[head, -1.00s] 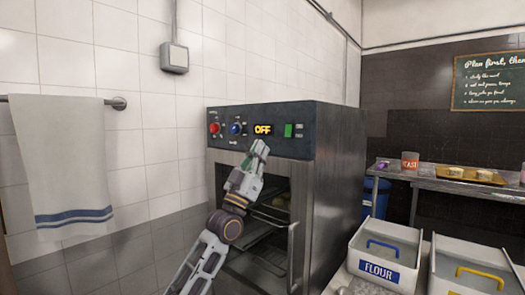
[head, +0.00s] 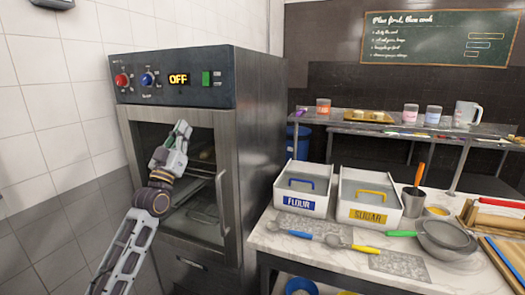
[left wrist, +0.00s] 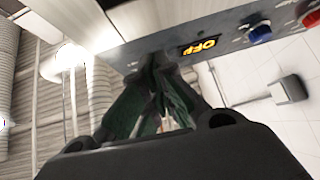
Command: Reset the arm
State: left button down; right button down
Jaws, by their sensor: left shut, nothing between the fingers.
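My left gripper (head: 182,130) is raised in front of the oven (head: 262,150), below its control panel, in the head view. Its fingers are together with nothing between them. In the left wrist view the left gripper's fingers (left wrist: 155,70) point toward the oven panel and its lit OFF display (left wrist: 199,46). The oven door (head: 223,200) has a dark window and a vertical metal handle, and racks show behind the arm. I cannot tell whether the fingertips touch the oven. My right gripper is not in view.
A marble-topped table (head: 300,262) at the right holds a flour bin (head: 303,190), a sugar bin (head: 369,195), spoons and a bowl (head: 446,240). A steel shelf (head: 390,130) with cups stands behind. White tiled wall lies left of the oven.

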pick_arm(q)
jog(key=w+a+f+n+g+y, duration=0.1)
jog(key=w+f+g+y, duration=0.15)
jog(key=f, duration=1.55)
jog(key=w+a+f+n+g+y, duration=0.15)
jog(key=w+f+g, duration=0.25)
jog(key=f, duration=1.3)
jog(key=s+a+f+m+g+y, duration=0.1)
jog(key=s+f+g, duration=0.35)
jog(key=f, duration=1.15)
jog(key=s+f+g+y, duration=0.1)
jog(key=s+f, duration=0.6)
jog(key=f, duration=1)
jog(key=s+f+g, duration=0.6)
jog(key=s+f, duration=1.8)
jog(key=s+f+g, duration=0.2)
jog(key=s+f, duration=0.2)
jog(key=s, duration=0.7)
jog(key=s+f+m+g, duration=0.1)
jog(key=s+f, duration=0.3)
jog(key=s, duration=0.8)
jog(key=s+f+g+y, duration=0.1)
jog(key=s+f+g, duration=0.2)
jog(key=s, duration=0.8)
jog(key=shift+s+d+f+m, duration=0.35)
jog(key=shift+s+f, duration=0.05)
jog(key=shift+f, duration=0.35)
